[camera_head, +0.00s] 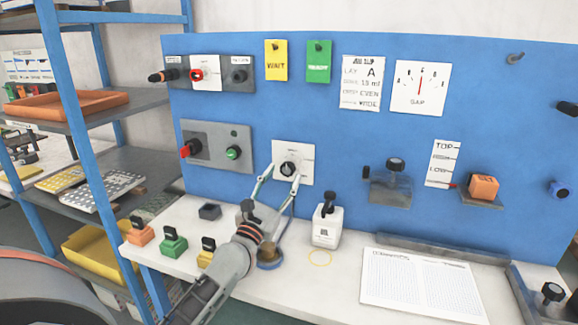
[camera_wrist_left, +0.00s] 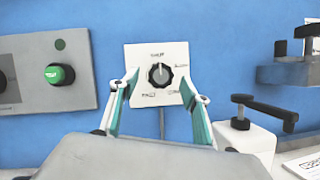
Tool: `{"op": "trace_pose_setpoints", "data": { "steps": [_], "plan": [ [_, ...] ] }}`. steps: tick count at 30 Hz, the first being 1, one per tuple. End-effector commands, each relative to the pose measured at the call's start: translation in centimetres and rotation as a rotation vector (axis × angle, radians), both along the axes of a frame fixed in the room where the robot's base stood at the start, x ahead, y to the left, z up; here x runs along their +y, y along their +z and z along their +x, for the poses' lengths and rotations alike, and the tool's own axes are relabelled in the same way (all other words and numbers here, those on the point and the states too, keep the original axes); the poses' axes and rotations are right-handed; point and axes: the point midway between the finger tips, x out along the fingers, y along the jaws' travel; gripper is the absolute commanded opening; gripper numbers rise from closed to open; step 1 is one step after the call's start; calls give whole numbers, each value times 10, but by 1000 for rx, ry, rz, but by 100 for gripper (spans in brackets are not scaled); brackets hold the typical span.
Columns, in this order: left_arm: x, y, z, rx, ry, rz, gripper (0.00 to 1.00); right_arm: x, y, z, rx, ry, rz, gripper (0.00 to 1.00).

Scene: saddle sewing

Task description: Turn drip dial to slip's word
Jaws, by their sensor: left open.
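The dial is a black knob (camera_head: 288,169) with a pale pointer mark on a white square plate (camera_head: 305,152) on the blue board. In the left wrist view the knob (camera_wrist_left: 159,75) has its mark near the top; small words ring it, too blurred to read surely. The job slip (camera_head: 362,83) is a white card higher on the board; one lower line seems to read EVEN. My left gripper (camera_head: 280,180) is open in front of the dial, its fingertips (camera_wrist_left: 160,82) either side of the knob, apart from it. My right gripper is out of view.
A white bottle (camera_head: 327,226) with a black top stands right of my left arm. Left of the dial is a grey panel (camera_head: 217,145) with a red knob and green button. A clamp (camera_head: 391,182) juts from the board at right. Printed paper (camera_head: 420,285) lies on the white bench.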

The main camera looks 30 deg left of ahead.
Motion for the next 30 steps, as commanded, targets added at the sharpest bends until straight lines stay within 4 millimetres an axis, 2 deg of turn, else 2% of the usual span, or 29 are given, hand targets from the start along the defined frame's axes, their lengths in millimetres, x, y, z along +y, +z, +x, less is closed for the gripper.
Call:
{"op": "trace_pose_setpoints", "data": {
  "steps": [3,9,19,20,24,30],
  "plan": [
    [2,10,18,-2,0,1,47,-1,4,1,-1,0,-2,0],
    [4,15,36,0,0,1,47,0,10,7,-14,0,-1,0],
    [4,15,40,1,-1,3,47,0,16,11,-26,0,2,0],
    [4,15,40,1,-1,3,44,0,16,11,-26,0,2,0],
    [4,15,40,1,-1,3,8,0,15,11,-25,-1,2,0],
    [4,16,40,2,0,7,7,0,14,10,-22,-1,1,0]
  ]
}}
